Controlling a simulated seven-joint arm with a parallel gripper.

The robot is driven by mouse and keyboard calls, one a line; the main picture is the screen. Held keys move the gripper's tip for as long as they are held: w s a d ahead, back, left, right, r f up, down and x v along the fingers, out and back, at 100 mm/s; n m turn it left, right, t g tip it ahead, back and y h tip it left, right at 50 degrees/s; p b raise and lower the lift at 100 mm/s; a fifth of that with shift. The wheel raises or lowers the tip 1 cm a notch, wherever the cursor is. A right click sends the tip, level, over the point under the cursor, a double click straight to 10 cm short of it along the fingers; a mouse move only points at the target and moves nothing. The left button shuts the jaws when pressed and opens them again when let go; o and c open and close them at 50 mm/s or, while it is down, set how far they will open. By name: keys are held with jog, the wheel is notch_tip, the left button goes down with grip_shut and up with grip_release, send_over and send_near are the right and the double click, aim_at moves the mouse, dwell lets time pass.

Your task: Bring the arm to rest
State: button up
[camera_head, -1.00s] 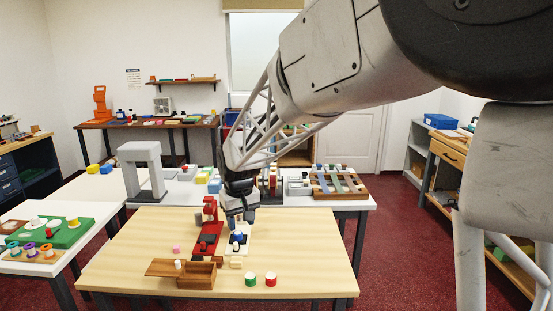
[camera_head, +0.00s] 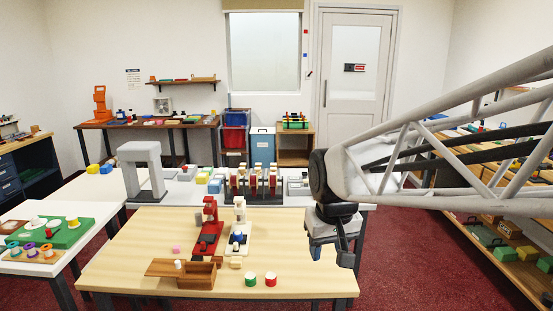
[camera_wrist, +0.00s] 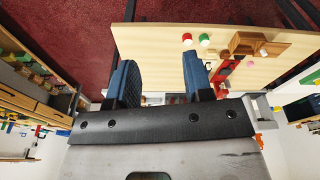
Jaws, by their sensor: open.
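My gripper (camera_head: 332,250) hangs at the right end of the wooden table in the head view, raised and clear of everything on it. In the wrist view its two blue-padded fingers (camera_wrist: 158,82) stand wide apart with nothing between them. My arm reaches in from the right side of the head view. The light wood table (camera_head: 130,250) shows below and left of the gripper, and also in the wrist view (camera_wrist: 150,40).
On the table stand a red press-like stand (camera_head: 209,225), a white stand (camera_head: 239,220), a wooden box (camera_head: 197,275), a green-sided cylinder (camera_head: 250,279) and a red-sided one (camera_head: 270,279). A grey arch (camera_head: 141,165) stands behind left. The table's right part is clear.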

jog(key=s+d+f+m, duration=0.1)
jog(key=s+d, duration=0.3)
jog(key=s, duration=0.4)
jog(key=s+d+f+m, duration=0.1)
jog(key=s+d, duration=0.3)
jog(key=s, duration=0.4)
jog(key=shift+s+f+m+t, duration=0.2)
jog(key=shift+f+m+t, duration=0.1)
jog(key=shift+f, duration=0.25)
